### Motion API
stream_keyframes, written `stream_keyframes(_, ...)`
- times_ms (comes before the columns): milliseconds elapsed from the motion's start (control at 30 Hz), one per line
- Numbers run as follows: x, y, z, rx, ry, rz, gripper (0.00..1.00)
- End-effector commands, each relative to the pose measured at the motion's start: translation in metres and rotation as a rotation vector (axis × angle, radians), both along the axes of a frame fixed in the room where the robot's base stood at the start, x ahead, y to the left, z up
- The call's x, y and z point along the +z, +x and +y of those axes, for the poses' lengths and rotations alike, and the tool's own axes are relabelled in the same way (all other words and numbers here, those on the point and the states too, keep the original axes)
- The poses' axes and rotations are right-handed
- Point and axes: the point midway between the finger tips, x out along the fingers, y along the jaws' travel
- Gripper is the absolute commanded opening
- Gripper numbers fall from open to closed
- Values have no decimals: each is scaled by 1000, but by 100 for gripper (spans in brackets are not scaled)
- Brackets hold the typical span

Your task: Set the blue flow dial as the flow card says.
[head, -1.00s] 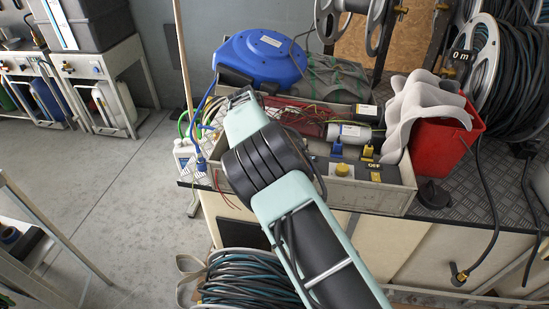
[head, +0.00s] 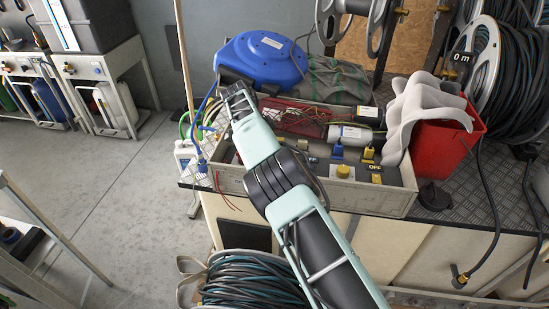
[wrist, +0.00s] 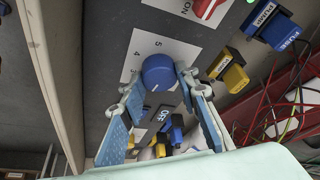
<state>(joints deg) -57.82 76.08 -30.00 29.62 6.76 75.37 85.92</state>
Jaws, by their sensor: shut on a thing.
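The blue flow dial (wrist: 159,72) is a round knob on a white plate (wrist: 146,50) marked with numbers, of which 4 and 5 are readable. A pale line shows on the dial's lower edge. In the wrist view, my gripper (wrist: 161,82) is shut on the dial, with one pale blue finger on each side. In the head view, my arm hides the dial, and I cannot make out the fingertips. I cannot find a readable flow card in either view.
The dial's panel sits in a grey crate (head: 372,205) on the bench. Near the dial are a red switch (wrist: 207,8), a yellow plug (wrist: 228,72) and blue plugs (wrist: 275,25).

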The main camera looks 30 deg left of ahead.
Motion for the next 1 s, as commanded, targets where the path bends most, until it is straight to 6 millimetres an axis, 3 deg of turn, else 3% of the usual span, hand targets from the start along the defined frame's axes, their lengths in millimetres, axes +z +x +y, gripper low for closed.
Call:
stream_keyframes(333,0,-1,0,-1,1,2,5)
stream_keyframes(367,0,-1,0,-1,1,2,32)
stream_keyframes(500,0,0,0,-1,0,1,47)
stream_keyframes(833,3,-1,1,0,1,1,47)
stream_keyframes(1000,25,-8,8,2,4,-1,47)
